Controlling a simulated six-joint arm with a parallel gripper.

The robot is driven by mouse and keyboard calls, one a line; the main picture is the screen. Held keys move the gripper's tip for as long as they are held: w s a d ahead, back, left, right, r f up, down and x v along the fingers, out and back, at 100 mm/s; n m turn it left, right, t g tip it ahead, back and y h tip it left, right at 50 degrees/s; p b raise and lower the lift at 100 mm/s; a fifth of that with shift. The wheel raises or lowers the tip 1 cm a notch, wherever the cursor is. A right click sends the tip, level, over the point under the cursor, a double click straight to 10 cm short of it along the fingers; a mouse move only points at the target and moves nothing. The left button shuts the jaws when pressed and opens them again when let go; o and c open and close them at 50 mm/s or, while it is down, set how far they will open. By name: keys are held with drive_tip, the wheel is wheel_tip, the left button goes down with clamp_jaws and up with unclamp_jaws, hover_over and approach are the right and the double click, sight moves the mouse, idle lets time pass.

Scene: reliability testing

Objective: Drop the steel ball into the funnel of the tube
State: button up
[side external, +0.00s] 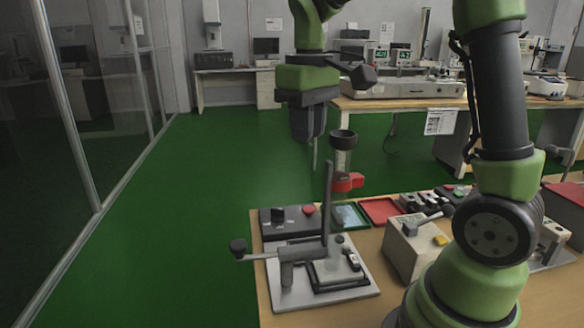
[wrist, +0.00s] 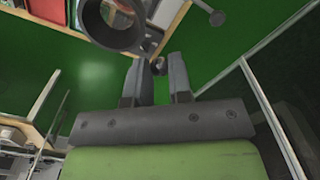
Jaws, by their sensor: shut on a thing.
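The dark funnel (side external: 342,136) tops a clear upright tube (side external: 342,162) held by a red clamp (side external: 347,182). In the wrist view the funnel (wrist: 112,26) shows as a dark ring at the top, left of the fingertips. My gripper (side external: 314,168) points down just left of the funnel in the side view, with its tips lower than the funnel's rim in the picture. In the wrist view my gripper (wrist: 158,62) is shut on the small grey steel ball (wrist: 158,68) between its fingertips. The ball is too small to make out in the side view.
A lever fixture (side external: 318,268) with a tall upright bar stands on the bench's near left. A black box with a red button (side external: 309,210), a red tray (side external: 381,210) and a beige box (side external: 413,248) stand around it. Green floor (side external: 190,220) lies open to the left.

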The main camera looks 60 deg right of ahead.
drive_tip(key=s+d+r+m, duration=0.1)
drive_tip(key=s+r, duration=0.2)
drive_tip(key=s, duration=0.2)
drive_tip(key=shift+s+d+m, duration=0.15)
drive_tip(key=shift+d+m, duration=0.15)
idle(0.4)
idle(0.4)
drive_tip(key=o, duration=0.9)
drive_tip(key=shift+r, duration=0.15)
wheel_tip(320, 180, up, 5)
drive_tip(key=shift+f, duration=0.1)
idle(0.4)
